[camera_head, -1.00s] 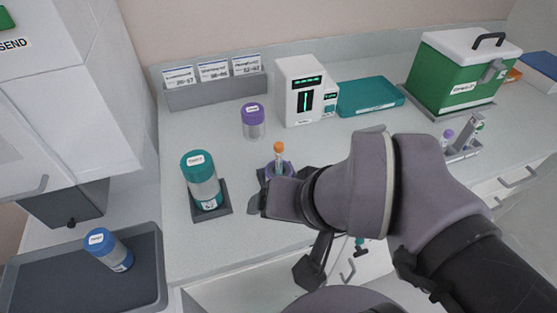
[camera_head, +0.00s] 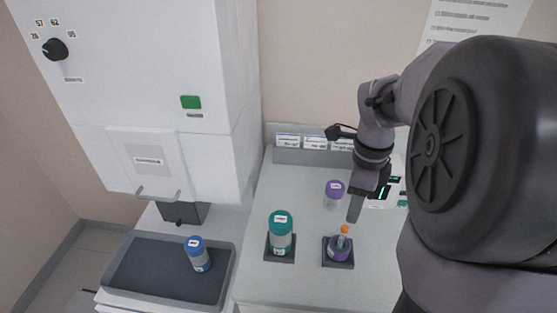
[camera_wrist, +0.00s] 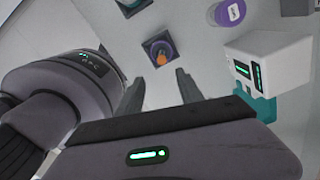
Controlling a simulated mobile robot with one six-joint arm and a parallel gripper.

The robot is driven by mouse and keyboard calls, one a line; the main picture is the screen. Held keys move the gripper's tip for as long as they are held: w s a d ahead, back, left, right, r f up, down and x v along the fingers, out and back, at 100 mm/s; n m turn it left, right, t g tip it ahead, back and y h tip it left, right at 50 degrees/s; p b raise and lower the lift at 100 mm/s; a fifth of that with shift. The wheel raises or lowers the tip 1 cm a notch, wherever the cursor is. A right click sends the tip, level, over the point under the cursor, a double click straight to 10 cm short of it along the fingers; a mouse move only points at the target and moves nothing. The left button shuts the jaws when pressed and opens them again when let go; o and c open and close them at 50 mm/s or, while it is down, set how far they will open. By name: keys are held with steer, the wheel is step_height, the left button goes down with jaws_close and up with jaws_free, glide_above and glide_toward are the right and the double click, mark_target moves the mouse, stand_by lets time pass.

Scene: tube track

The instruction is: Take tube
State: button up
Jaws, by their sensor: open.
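A small tube with an orange cap (camera_head: 345,230) stands upright in a purple round holder (camera_head: 339,254) on a dark square base, on the white counter. In the wrist view the orange cap (camera_wrist: 161,59) shows from above, just beyond my fingertips and roughly centred between them. My gripper (camera_head: 355,208) points down above and slightly behind the tube in the head view. In the wrist view its two fingers (camera_wrist: 159,84) are apart with nothing between them. The tube's lower part is hidden in the holder.
A teal-capped jar (camera_head: 281,234) stands on a dark base left of the tube. A purple-capped jar (camera_head: 334,190) stands behind. A white device (camera_wrist: 262,65) is right of my gripper in the wrist view. A blue-capped jar (camera_head: 198,254) is in a dark tray (camera_head: 120,272) at left.

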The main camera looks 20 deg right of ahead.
mark_target(343, 235)
step_height(343, 235, down, 8)
steer(key=b, duration=0.2)
steer(key=shift+f+b, duration=0.25)
steer(key=shift+b, duration=0.1)
steer(key=f+b, duration=0.2)
steer(key=f, duration=0.1)
steer(key=w+f, duration=0.1)
steer(key=f, duration=0.1)
steer(key=shift+f+b, duration=0.2)
steer(key=shift+b, duration=0.2)
steer(key=shift+s+r, duration=0.1)
steer(key=shift+r, duration=0.05)
steer(key=shift+c, duration=0.6)
jaws_close()
